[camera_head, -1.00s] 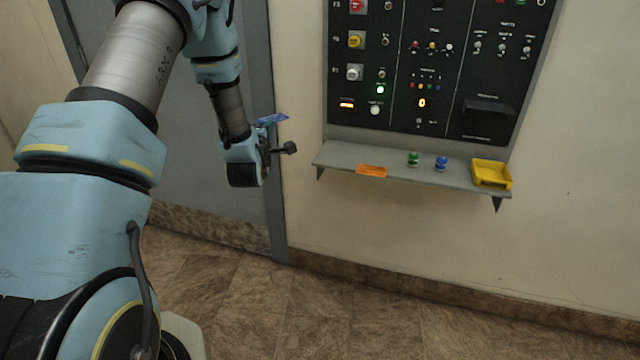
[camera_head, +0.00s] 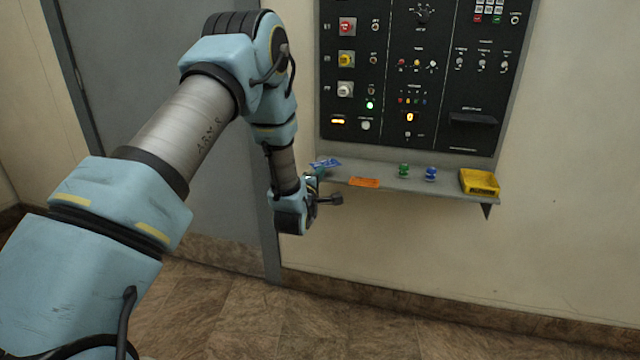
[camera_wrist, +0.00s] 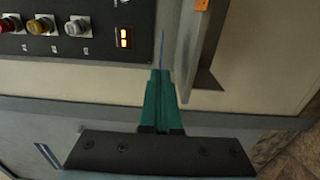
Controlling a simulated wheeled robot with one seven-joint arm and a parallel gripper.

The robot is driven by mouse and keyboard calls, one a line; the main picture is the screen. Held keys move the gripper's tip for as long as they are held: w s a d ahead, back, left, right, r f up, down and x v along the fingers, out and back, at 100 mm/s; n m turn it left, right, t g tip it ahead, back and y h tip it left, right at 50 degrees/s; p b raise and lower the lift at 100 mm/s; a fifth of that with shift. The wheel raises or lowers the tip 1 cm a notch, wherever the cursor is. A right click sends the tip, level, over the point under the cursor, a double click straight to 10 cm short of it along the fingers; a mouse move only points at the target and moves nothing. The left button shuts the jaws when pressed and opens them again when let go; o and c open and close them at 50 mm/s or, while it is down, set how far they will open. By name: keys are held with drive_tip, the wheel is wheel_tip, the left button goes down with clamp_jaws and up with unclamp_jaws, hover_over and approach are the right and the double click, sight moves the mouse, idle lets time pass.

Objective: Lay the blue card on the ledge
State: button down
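The blue card (camera_head: 328,163) is at the left end of the grey ledge (camera_head: 447,187) under the control panel. My gripper (camera_head: 319,172) is just off that left end. In the wrist view, its teal fingers (camera_wrist: 161,76) are closed together and the card (camera_wrist: 162,48) shows edge-on as a thin blue line from their tips. The ledge (camera_wrist: 199,45) is close to the right of the card there. I cannot tell whether the card touches the ledge.
An orange card (camera_head: 364,182) lies near the ledge's left front edge. A green knob-like piece (camera_head: 404,170), a blue one (camera_head: 430,174) and a yellow tray (camera_head: 479,182) stand further right. The control panel (camera_head: 410,120) rises above. A bracket (camera_wrist: 203,84) hangs below the ledge.

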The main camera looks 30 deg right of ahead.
drive_tip(key=shift+f+p, duration=0.3)
drive_tip(key=shift+f, duration=1.6)
drive_tip(key=shift+f, duration=0.15)
drive_tip(key=c, duration=1.1)
unclamp_jaws()
drive_tip(key=shift+c, duration=0.2)
